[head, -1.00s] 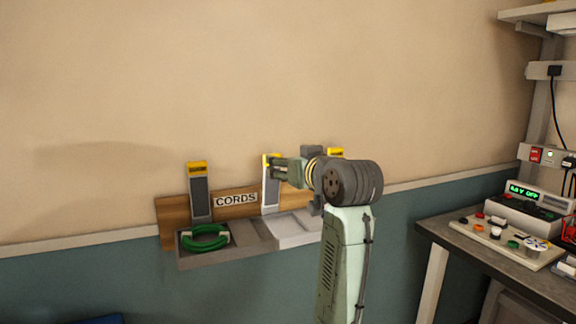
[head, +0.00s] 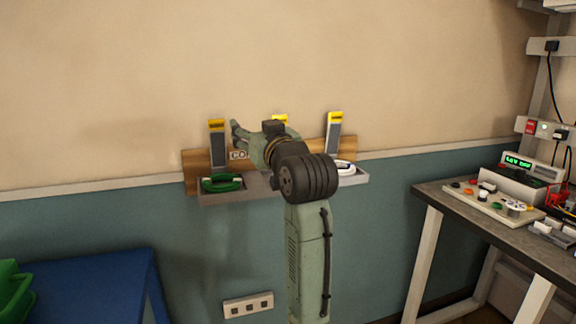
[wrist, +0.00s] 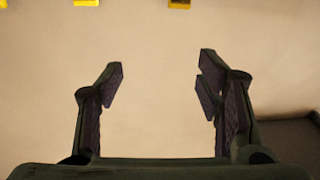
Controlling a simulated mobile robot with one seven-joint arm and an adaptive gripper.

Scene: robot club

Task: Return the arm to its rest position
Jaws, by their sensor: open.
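My gripper (wrist: 160,84) is open and empty in the wrist view, its two dark fingers spread wide with only plain beige wall between them. In the head view my arm rises in front of the cord rack, and my gripper (head: 240,133) points up and left before the wall. The arm hides the middle of the rack and most of its CORDS label (head: 238,156).
The wall rack (head: 195,184) has yellow-topped holders. A green coiled cord (head: 222,183) lies in its left tray and a white one (head: 346,168) in its right. A blue table (head: 90,275) stands lower left. A workbench (head: 465,220) with electronics stands at right.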

